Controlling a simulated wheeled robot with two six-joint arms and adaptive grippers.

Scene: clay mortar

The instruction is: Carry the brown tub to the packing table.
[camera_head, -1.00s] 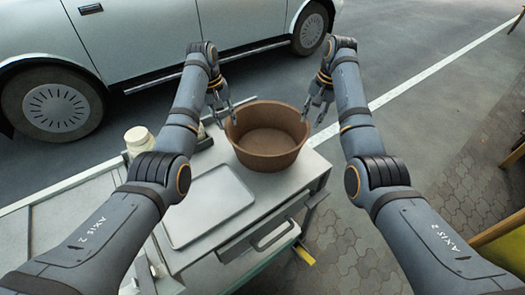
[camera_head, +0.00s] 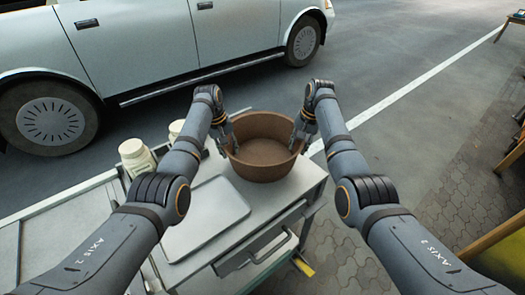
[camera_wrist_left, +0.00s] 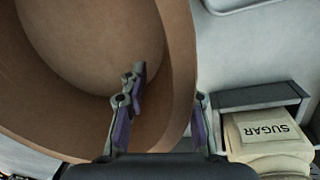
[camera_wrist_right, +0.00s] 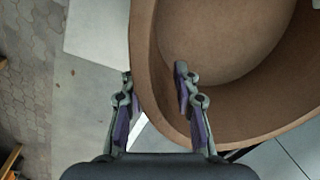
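My left gripper (camera_head: 226,146) is at the tub's left rim. In the left wrist view the tub (camera_wrist_left: 90,45) has one finger of the gripper (camera_wrist_left: 165,110) inside it and the other outside, spread apart. My right gripper (camera_head: 300,138) is at the right rim. In the right wrist view its fingers (camera_wrist_right: 155,100) also straddle the tub's wall (camera_wrist_right: 148,60), spread apart. I cannot tell which table is the packing table.
A grey tray (camera_head: 205,218) lies beside the tub. White jars (camera_head: 137,157) stand left; one is labelled SUGAR (camera_wrist_left: 268,132). A silver car (camera_head: 190,40) stands beyond the cart. A yellowish surface (camera_head: 498,255) is at the right edge, and a small table (camera_head: 515,18) stands far right. Open pavement lies between.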

